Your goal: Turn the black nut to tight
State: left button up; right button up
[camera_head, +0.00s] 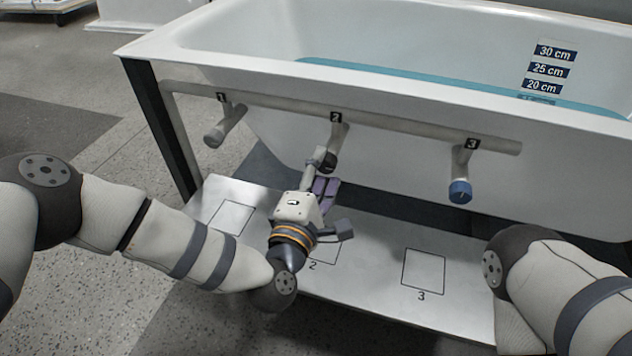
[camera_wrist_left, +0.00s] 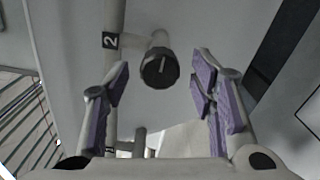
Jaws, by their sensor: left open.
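The black nut (camera_head: 328,162) is on the end of the pipe stub labelled 2, in the middle of the pipe under the tub's rim. In the left wrist view the black nut (camera_wrist_left: 160,68) shows a light line on its face. My left gripper (camera_head: 325,180) is open just in front of and below the nut. In the left wrist view its purple-padded fingers (camera_wrist_left: 160,85) stand apart, with the nut beyond and between their tips, not gripped. My right gripper is outside the view; only part of my right arm shows.
The pipe (camera_head: 400,127) runs along the white bathtub (camera_head: 380,85). Stub 1 (camera_head: 222,130) has a grey end, and stub 3 has a blue cap (camera_head: 460,191). A light shelf (camera_head: 375,290) with numbered squares lies below. Blue-tinted water is in the tub beside depth labels.

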pick_arm(q)
jog(key=v, duration=1.1)
